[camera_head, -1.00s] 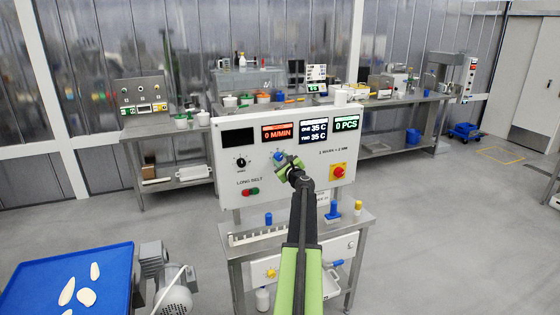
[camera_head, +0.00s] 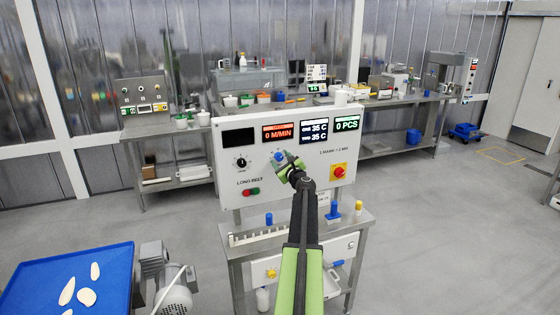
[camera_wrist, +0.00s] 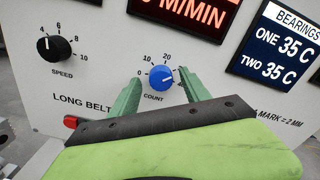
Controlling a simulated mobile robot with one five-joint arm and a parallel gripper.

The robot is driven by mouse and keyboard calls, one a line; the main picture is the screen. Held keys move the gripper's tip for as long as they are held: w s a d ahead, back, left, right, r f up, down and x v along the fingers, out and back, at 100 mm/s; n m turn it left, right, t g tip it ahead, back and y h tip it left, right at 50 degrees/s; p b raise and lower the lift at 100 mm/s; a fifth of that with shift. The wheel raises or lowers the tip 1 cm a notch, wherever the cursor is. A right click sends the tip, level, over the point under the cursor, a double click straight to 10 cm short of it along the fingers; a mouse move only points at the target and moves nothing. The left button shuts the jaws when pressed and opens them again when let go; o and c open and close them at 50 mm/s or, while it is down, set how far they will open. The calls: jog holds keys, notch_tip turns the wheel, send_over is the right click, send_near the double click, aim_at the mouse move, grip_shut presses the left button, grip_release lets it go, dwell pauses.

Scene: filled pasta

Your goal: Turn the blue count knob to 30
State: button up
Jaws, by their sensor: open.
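The blue count knob (camera_wrist: 161,77) is on the white control panel (camera_head: 225,170), under the red M/MIN display. In the wrist view its scale shows 0, 10 and 20, with the higher marks on the right partly hidden by a finger. My gripper (camera_wrist: 160,92) is open, with one green finger on each side of the knob; I cannot tell whether either finger touches it. In the head view my gripper (camera_head: 286,161) is in front of the panel and the knob (camera_head: 279,156) shows just beyond it. The PCS display (camera_head: 346,124) reads 0.
The black speed knob (camera_wrist: 54,47) is left of the count knob. Red and green buttons (camera_head: 250,191) are below it. A blue tray with pale pieces (camera_head: 40,284) is at lower left.

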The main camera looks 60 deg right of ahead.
jog(key=v, duration=1.6)
jog(key=shift+s+a, duration=0.3)
jog(key=shift+r, duration=0.1)
